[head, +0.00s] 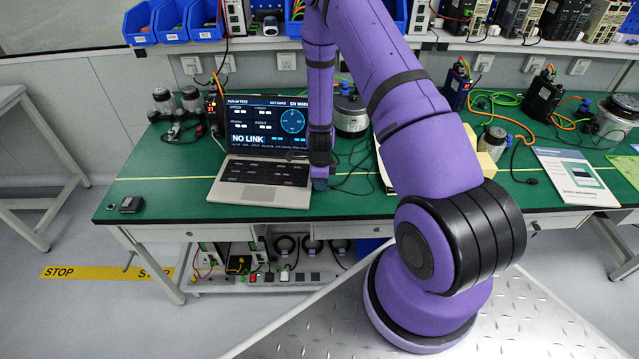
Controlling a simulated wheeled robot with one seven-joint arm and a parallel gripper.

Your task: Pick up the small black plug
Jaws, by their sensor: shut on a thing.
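My purple arm reaches over the green bench and comes down at the right edge of the open laptop. My gripper (298,156) shows only as a small dark shape reaching left from the wrist, over the back of the laptop keyboard. It is shut on a small dark thing. Its fingertips blend with the dark keys, so I cannot tell whether this thing is the small black plug. Another small black plug-like end (531,181) lies on the bench at the right, by the booklet.
The laptop (262,196) stands close below my wrist. Black cables (352,165) and a round metal-and-black motor (351,116) lie to its right. A small black box (131,204) sits at the bench's left front corner. The green top (165,190) left of the laptop is mostly clear.

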